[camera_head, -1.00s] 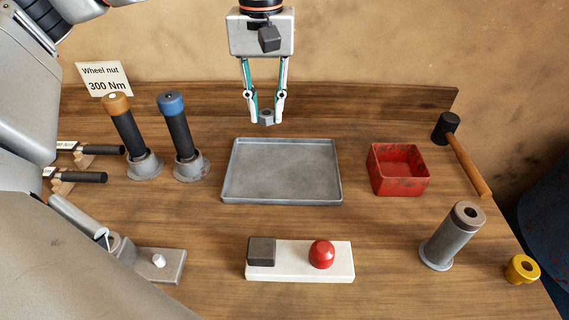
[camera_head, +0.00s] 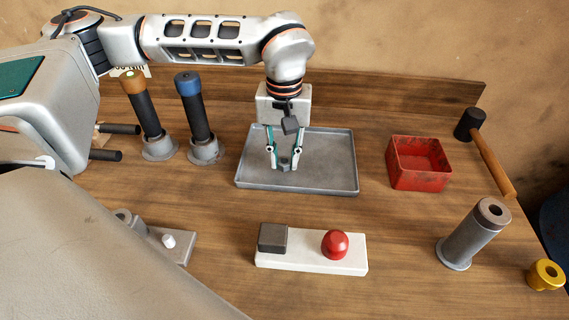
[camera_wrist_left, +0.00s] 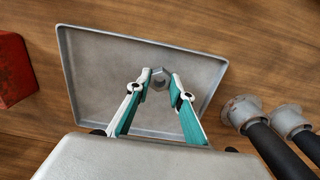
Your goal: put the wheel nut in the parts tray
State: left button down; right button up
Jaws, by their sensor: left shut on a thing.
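The wheel nut, a small grey hex nut (camera_wrist_left: 160,80), is between the fingertips of my left gripper (camera_wrist_left: 160,76), which is shut on it. In the head view my left gripper (camera_head: 285,166) points down over the parts tray, a flat grey metal tray with a low rim (camera_head: 335,160). The tray also fills much of the left wrist view (camera_wrist_left: 95,62). The fingertips are low over the left-centre part of the tray; I cannot tell whether the nut touches its floor. The tray looks empty otherwise. My right gripper is not in view.
A red bin (camera_head: 418,180) stands right of the tray, with a mallet (camera_head: 485,150) beyond it. Blue-topped (camera_head: 196,112) and orange-topped (camera_head: 142,108) tools stand at left. In front are a white block with a red button (camera_head: 335,244), a grey cylinder (camera_head: 470,240) and a yellow part (camera_head: 545,275).

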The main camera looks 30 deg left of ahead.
aim_at(284, 161)
pick_arm(q)
jog(key=shift+f, duration=1.15)
jog(key=shift+f, duration=0.15)
jog(key=c, duration=1.8)
grip_release()
notch_tip(284, 161, up, 12)
jog(key=shift+r+p, duration=0.15)
jog(key=shift+p, duration=0.35)
